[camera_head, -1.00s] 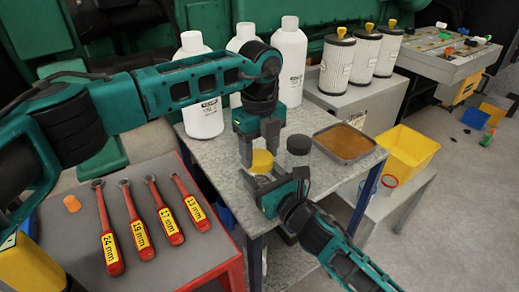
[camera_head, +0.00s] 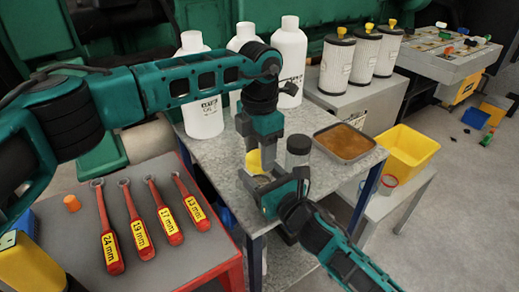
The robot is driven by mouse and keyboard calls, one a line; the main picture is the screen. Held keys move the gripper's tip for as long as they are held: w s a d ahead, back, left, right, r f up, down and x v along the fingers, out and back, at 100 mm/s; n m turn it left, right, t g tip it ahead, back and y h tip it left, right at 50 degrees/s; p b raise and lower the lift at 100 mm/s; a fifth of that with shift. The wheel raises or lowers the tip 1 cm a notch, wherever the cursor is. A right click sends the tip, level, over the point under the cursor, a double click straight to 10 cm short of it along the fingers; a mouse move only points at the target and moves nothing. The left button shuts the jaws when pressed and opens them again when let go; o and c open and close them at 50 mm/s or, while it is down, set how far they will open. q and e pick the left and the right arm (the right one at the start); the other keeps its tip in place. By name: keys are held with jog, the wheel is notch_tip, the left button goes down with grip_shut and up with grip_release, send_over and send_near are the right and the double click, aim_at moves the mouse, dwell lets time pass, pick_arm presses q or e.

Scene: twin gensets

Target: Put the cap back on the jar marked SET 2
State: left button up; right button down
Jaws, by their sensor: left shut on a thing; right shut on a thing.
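A yellow cap (camera_head: 253,163) shows beside and behind the fingers of my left gripper (camera_head: 262,160), which comes down from above and is shut on it. Directly below is a small jar, mostly hidden by my grippers. My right gripper (camera_head: 272,192) comes in from the lower right and is shut around this jar at the table's front edge. The cap is at the jar's top; I cannot tell whether it is seated. A second small jar (camera_head: 298,153) with a dark top stands just to the right. No SET marking is readable on either jar.
The grey table (camera_head: 225,165) also holds several white bottles (camera_head: 291,55) at the back and a tray (camera_head: 345,142) of brown content at the right. Red-handled wrenches (camera_head: 140,238) lie on the left cart. A yellow bin (camera_head: 408,150) stands at the right.

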pick_arm(q)
jog(key=m, duration=0.3)
jog(key=shift+m, duration=0.4)
jog(key=m, duration=0.3)
jog(key=shift+m, duration=0.4)
jog(key=o, duration=1.2)
jog(key=shift+o, duration=0.2)
notch_tip(320, 180, up, 12)
pick_arm(e)
jog(key=shift+c, duration=0.8)
grip_release()
